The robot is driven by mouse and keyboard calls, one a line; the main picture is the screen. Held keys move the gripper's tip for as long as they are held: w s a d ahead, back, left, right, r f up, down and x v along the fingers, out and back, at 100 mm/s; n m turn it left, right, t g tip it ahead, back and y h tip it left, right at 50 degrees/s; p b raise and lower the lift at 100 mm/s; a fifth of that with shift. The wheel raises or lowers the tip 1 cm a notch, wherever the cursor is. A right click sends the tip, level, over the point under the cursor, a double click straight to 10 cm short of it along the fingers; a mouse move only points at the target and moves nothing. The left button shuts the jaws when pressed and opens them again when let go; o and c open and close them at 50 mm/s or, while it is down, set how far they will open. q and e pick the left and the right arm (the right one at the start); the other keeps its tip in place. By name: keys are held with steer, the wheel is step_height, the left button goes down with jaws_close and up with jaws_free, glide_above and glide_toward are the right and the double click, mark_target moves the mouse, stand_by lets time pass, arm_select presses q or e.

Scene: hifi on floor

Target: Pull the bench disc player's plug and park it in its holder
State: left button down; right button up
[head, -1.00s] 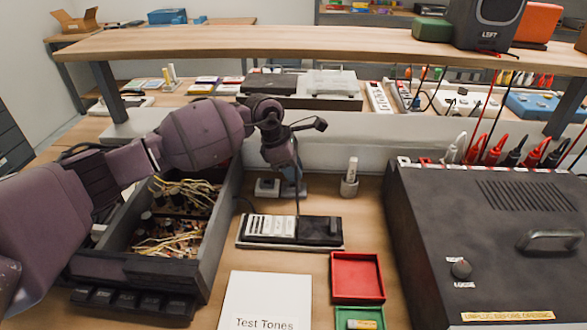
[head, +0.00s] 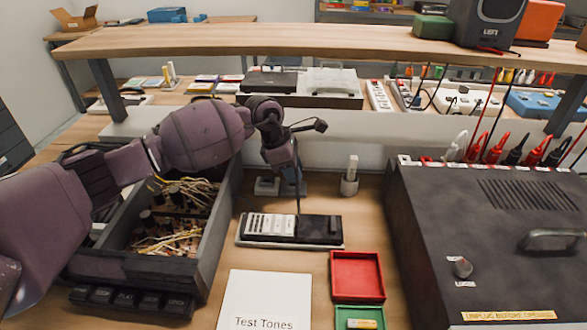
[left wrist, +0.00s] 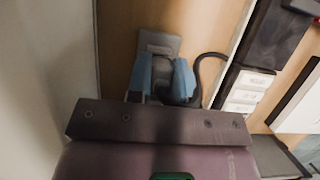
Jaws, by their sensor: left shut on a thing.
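The open grey chassis with a row of dark keys (head: 130,298), apparently the disc player, sits at left, full of wires. My left gripper (head: 291,187) reaches down behind the black strip with white labels (head: 290,229). In the left wrist view its blue fingers (left wrist: 162,82) are shut on a small dark plug (left wrist: 160,74). A flat grey piece (left wrist: 158,42) lies just beyond the fingertips. A black cord (left wrist: 205,58) loops to the right beside the fingers. I cannot tell whether the plug is seated in anything. A small grey block (head: 267,186) stands left of the fingertips. My right gripper is out of view.
A raised wooden shelf (head: 300,40) crosses behind the arm. A large black case (head: 490,230) with red and black leads stands at right.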

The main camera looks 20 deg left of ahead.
arm_select(q)
steer(key=shift+f, duration=0.2)
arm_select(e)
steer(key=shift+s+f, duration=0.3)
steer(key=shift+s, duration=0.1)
arm_select(q)
steer(key=shift+f, duration=0.1)
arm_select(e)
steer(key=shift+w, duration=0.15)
arm_select(q)
steer(key=shift+f, duration=0.15)
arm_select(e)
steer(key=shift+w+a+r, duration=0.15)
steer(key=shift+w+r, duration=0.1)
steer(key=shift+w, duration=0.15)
arm_select(q)
steer(key=shift+f, duration=0.15)
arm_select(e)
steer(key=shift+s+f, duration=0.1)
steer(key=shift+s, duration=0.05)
